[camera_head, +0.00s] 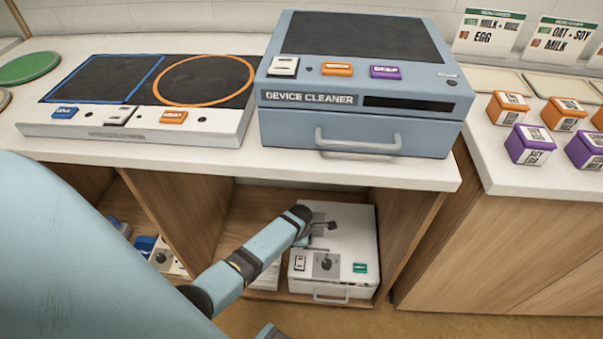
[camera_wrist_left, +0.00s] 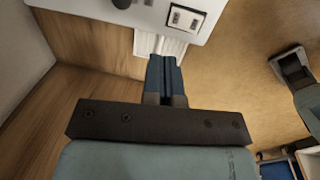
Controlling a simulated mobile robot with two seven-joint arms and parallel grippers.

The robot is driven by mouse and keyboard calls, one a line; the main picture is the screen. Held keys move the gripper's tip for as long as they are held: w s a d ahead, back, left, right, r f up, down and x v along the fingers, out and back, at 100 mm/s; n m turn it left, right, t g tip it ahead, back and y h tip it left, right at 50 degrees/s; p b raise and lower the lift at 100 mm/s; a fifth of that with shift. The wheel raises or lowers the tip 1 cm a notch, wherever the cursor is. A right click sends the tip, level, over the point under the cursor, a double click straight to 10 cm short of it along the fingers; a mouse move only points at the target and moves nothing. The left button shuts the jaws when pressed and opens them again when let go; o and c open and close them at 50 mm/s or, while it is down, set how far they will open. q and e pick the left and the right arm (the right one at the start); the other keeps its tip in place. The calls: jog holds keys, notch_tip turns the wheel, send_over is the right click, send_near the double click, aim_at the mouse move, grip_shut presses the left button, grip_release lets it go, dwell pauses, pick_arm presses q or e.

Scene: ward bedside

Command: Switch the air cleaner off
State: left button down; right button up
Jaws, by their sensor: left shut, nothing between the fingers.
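A white box-shaped unit (camera_head: 346,290) stands on the low shelf under the counter; I take it for the air cleaner, though no name on it is readable. Its front panel has a rocker switch (camera_head: 300,263), a dark knob (camera_head: 326,262) and a green button (camera_head: 360,268). The rocker's position is too small to tell. In the left wrist view the unit (camera_wrist_left: 95,12) and its rocker (camera_wrist_left: 186,18) are at the top. My left gripper (camera_wrist_left: 163,62) is shut and empty, apart from the rocker.
The shelf compartment has wooden side walls (camera_head: 405,235) and the counter (camera_head: 330,172) overhead. A blue device cleaner (camera_head: 360,130) with its own rocker (camera_head: 284,67) stands on top. A white ribbed object (camera_wrist_left: 170,47) lies beside the unit. Floor (camera_wrist_left: 235,75) is clear in front.

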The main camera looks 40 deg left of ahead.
pick_arm(q)
jog(key=shift+w+a+r+p, duration=0.15)
jog(key=shift+r+p, duration=0.25)
jog(key=shift+r, duration=1.45)
